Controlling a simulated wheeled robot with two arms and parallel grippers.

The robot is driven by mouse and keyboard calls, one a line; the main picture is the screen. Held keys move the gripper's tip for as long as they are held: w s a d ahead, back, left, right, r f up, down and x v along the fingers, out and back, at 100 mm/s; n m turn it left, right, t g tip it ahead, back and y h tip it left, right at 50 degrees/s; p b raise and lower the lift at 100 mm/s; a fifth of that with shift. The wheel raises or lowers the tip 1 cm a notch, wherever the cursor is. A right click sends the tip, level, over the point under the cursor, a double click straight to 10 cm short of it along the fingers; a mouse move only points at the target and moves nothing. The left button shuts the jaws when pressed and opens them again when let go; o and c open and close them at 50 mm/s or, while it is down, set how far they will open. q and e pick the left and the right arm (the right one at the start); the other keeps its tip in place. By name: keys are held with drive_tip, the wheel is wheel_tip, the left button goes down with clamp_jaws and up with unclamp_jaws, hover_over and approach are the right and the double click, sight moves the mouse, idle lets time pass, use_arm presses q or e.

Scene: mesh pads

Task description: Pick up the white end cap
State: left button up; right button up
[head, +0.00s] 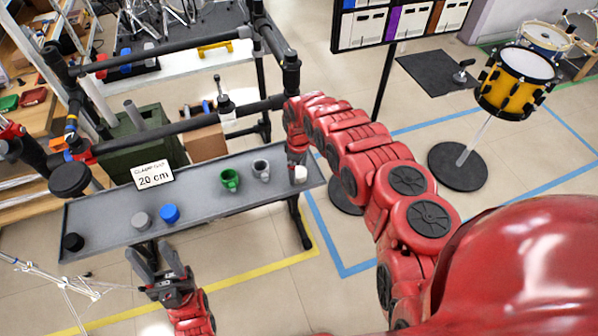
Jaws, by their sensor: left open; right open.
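The white end cap (300,174) stands near the right end of the grey table (200,200). My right arm reaches over from the right and its gripper (297,160) points down right at the cap. Its fingers are small and partly hidden, and I cannot tell whether they touch the cap. The jaws are open. My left gripper (151,252) is open and empty in front of the table's near edge, below the grey and blue caps.
A grey cup (261,169) and a green cup (230,179) stand left of the white cap. Further left are a blue cap (169,212), a grey cap (141,220) and a black cap (73,242). A "20 cm" sign (153,175) and dark rails (175,128) rise behind.

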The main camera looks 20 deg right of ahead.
drive_tip(key=shift+f, duration=0.7)
drive_tip(key=c, duration=1.4)
drive_tip(key=shift+r, duration=0.15)
drive_tip(key=shift+c, duration=0.2)
